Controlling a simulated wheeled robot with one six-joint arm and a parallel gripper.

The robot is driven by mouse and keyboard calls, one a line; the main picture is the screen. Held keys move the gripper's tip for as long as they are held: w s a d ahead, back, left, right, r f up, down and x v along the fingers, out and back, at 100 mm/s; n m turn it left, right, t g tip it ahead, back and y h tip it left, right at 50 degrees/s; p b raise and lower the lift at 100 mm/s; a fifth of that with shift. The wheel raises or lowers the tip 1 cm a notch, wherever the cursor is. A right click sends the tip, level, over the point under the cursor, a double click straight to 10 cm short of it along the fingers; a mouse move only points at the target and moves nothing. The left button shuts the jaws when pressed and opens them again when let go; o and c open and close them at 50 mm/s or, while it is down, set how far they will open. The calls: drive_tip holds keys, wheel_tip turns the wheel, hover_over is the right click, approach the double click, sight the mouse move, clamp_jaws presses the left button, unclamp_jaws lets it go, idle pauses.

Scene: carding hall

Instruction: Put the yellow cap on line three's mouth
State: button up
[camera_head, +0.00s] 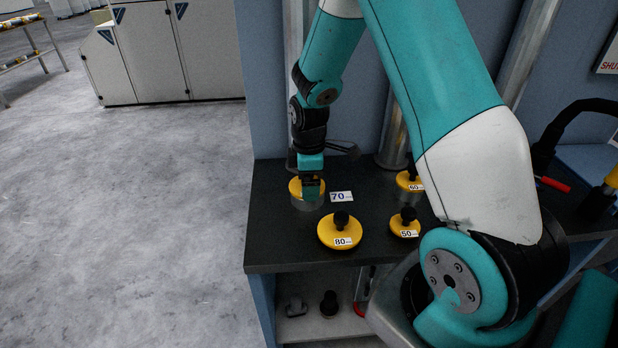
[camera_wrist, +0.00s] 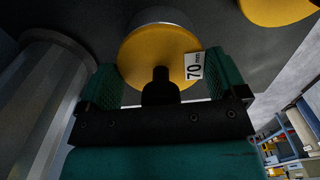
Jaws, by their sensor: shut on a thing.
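My gripper (camera_head: 312,190) points down at the left of the dark bench, shut on a yellow cap (camera_head: 296,188). In the wrist view the cap (camera_wrist: 150,48) lies between the fingers of my gripper (camera_wrist: 160,82), its black knob facing the palm and its tag reading 70 mm. A short grey round piece (camera_head: 307,204) shows right under the cap, also in the wrist view (camera_wrist: 160,16). I cannot tell whether it belongs to the cap or the bench. No mouth is clearly marked as line three's.
Other yellow caps marked 80 (camera_head: 334,232), 50 (camera_head: 403,228) and 60 (camera_head: 405,182) are on the bench (camera_head: 285,244). A metal pipe (camera_head: 392,135) rises behind. Floor at left is clear.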

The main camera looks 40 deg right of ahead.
drive_tip(key=o, duration=0.7)
wheel_tip(320, 180, up, 12)
drive_tip(key=shift+r+b, duration=0.25)
drive_tip(key=shift+b, duration=0.1)
drive_tip(key=s+a+r+m+y, duration=0.1)
drive_tip(key=s+a+r, duration=0.2)
drive_tip(key=a, duration=0.3)
drive_tip(key=s+a+r+y, duration=0.1)
drive_tip(key=s+a+r, duration=0.1)
drive_tip(key=s+a, duration=0.3)
drive_tip(key=s+a+r+m+y, duration=0.2)
drive_tip(key=s+a+m, duration=0.1)
drive_tip(key=s+a, duration=0.8)
drive_tip(key=s, duration=0.3)
drive_tip(key=shift+a+r, duration=0.4)
